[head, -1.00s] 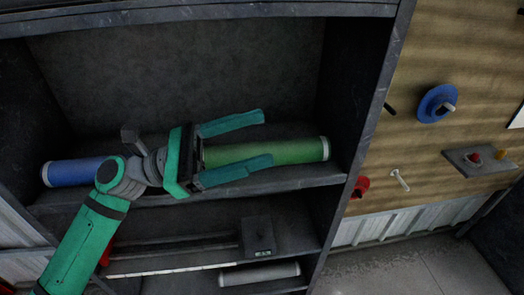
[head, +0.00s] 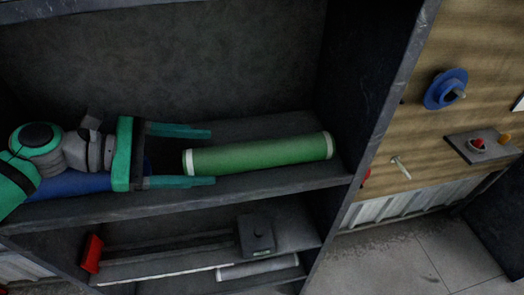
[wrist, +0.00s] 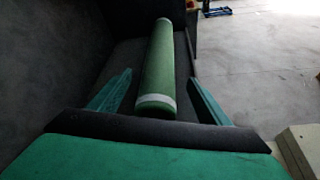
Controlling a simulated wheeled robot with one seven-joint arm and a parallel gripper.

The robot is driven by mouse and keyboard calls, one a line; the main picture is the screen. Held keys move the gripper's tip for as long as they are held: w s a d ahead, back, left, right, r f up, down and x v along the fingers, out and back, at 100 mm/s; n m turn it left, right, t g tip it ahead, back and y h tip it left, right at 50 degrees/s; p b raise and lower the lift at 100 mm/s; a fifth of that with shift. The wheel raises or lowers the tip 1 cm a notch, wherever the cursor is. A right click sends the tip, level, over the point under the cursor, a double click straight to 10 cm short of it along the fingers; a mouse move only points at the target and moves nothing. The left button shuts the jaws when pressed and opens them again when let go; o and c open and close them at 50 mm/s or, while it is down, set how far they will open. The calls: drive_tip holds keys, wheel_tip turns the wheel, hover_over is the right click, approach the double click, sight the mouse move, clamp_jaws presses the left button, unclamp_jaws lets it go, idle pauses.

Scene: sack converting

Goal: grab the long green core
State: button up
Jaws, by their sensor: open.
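The long green core (head: 258,155) is a green roll with pale bands at its ends, lying on the upper shelf. It also shows in the wrist view (wrist: 160,65), pointing away from me. My gripper (head: 212,157) is open and level with the near end of the core, at its left in the head view. One finger is on the back side and one on the front side of that end. In the wrist view my gripper (wrist: 155,92) has the core's near end between its fingers, with gaps on both sides.
A blue core (head: 70,184) lies on the same shelf behind my arm, partly hidden. The shelf's right wall (head: 350,110) stands just past the green core's far end. A lower shelf holds a dark box (head: 256,236), a red-ended bar (head: 92,253) and a pale roll (head: 258,267).

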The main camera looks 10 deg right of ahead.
sight(229, 157)
drive_tip(key=shift+x, duration=3.45)
